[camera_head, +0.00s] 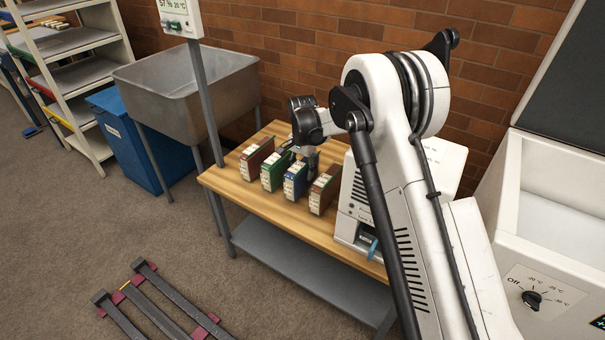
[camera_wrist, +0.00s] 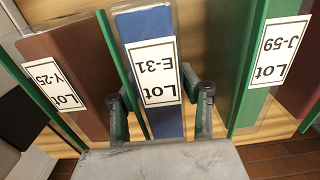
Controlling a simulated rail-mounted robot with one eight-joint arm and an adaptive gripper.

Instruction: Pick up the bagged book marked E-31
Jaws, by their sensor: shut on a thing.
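The bagged book marked E-31 (camera_wrist: 163,118) is blue with a white label and stands upright in the middle of the wrist view. In the head view it is the blue book (camera_head: 295,181) in a row on the wooden table. My gripper (camera_wrist: 163,100) has one finger on each side of the blue book and is shut on it. In the head view my gripper (camera_head: 308,160) reaches down at the far side of this book and is partly hidden by my arm. The book's lower end is hidden, so I cannot tell if it touches the table.
A brown book labelled Y-25 (camera_wrist: 75,75) and a green book labelled J-59 (camera_wrist: 262,95) stand close on either side. Another reddish-brown book (camera_head: 257,158) is at the row's left end. The wooden table (camera_head: 250,193) has bare room in front. A white machine (camera_head: 355,205) stands right.

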